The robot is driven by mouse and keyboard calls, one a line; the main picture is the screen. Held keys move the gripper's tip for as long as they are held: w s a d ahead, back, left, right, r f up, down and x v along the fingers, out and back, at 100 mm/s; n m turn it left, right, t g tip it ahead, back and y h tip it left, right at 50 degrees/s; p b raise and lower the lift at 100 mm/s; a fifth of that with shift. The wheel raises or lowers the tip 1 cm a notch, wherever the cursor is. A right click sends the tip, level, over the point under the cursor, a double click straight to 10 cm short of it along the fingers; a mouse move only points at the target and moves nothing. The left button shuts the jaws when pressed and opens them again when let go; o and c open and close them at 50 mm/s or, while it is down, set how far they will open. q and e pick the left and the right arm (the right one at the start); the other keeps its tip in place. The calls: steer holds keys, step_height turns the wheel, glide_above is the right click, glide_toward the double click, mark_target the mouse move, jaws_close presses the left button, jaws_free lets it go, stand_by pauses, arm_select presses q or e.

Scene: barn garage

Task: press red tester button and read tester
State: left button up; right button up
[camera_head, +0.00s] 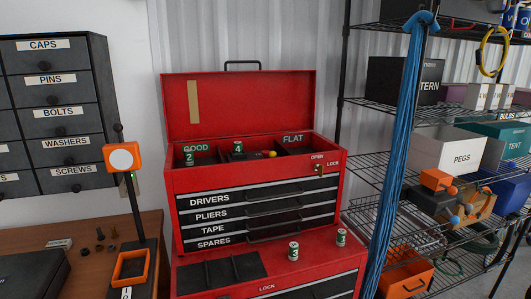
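I cannot make out a tester or red button for certain. A small dark object (243,156) lies in the red toolbox's top tray, beside a green-banded battery marked 4 (238,147). A battery marked 2 (189,158) stands in the compartment labelled GOOD. A battery marked 3 (293,250) and another battery (341,237) stand on the lower red chest. The compartment labelled FLAT (293,150) shows no battery. Neither of my grippers is in view.
The toolbox lid (240,105) is up; its drawers are shut. A black slotted mat (222,272) lies on the lower chest. An orange-headed stand (122,158) rises from the left bench. Loaded wire shelves (385,180) and hanging blue cords (400,150) fill the right.

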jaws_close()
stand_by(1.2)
